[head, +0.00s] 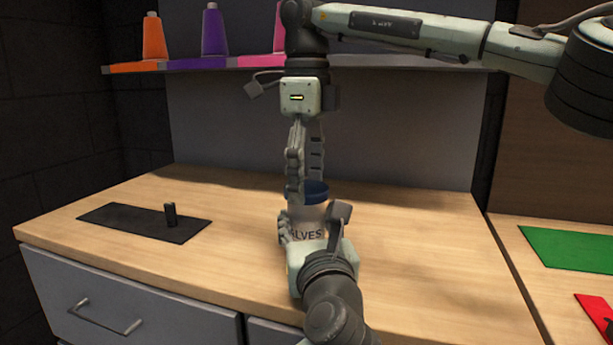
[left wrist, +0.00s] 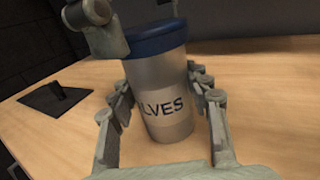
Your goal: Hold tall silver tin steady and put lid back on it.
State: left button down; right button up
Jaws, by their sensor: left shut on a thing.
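The tall silver tin (head: 308,212) stands upright on the wooden worktop, and its label reads "LVES" in the left wrist view (left wrist: 163,95). The blue lid (head: 316,190) sits at the top of the tin; in the left wrist view the lid (left wrist: 158,38) looks level, with no clear gap below it. My left gripper (head: 302,232) is shut on the tin's body, one finger on each side. My right gripper (head: 306,195) points straight down from above, its fingers at the lid. Whether they grip the lid is unclear; the far finger is partly hidden.
A dark mat (head: 140,223) with a small upright black peg (head: 170,214) lies to the left on the worktop. A shelf (head: 245,64) with orange, purple and pink cones is behind. Green (head: 575,248) and red (head: 597,311) mats lie at the right. The worktop around the tin is clear.

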jog(key=c, duration=0.9)
jog(key=o, duration=1.4)
notch_tip(320, 180, up, 12)
jog(key=shift+r, duration=0.1)
pick_arm(q)
jog(key=c, duration=0.6)
grip_release()
jog(key=shift+c, duration=0.2)
